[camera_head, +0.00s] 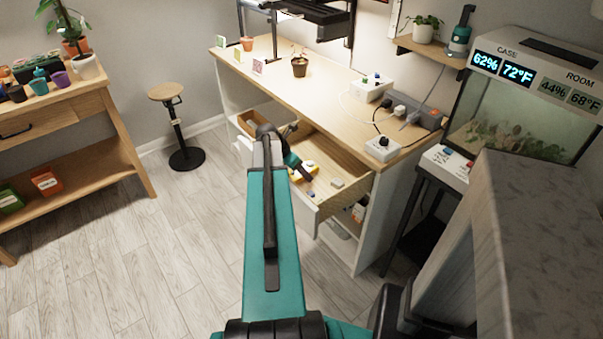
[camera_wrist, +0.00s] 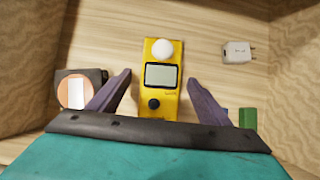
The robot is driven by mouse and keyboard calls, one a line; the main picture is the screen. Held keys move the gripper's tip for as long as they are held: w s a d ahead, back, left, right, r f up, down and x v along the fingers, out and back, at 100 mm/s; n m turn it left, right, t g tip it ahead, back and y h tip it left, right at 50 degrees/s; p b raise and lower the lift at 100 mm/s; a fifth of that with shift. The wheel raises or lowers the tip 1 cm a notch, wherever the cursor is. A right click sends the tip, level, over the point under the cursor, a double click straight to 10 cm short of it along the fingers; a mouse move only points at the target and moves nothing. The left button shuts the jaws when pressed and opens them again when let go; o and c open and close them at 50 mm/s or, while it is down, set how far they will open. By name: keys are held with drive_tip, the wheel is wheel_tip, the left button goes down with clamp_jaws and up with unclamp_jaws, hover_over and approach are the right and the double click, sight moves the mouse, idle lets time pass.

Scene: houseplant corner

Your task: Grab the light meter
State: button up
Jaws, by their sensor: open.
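The light meter (camera_wrist: 160,80) is a yellow device with a white dome, a grey screen and a black knob. It lies on the floor of an open drawer, in the middle of the wrist view. My gripper (camera_wrist: 156,88) is open, with one finger on each side of the meter's lower part and gaps between. In the head view my gripper (camera_head: 297,172) is over the drawer.
In the drawer, a white plug adapter (camera_wrist: 237,51) lies at the right, a round orange and white item (camera_wrist: 72,90) is beside the left finger, and a green item (camera_wrist: 248,118) is beside the right finger. Wooden drawer walls (camera_wrist: 32,65) stand close at both sides.

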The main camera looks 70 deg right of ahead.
idle(0.4)
drive_tip(key=c, duration=1.3)
drive_tip(key=shift+o, duration=0.2)
drive_tip(key=shift+r, duration=0.2)
wheel_tip(320, 180, up, 10)
drive_tip(key=shift+f, duration=0.15)
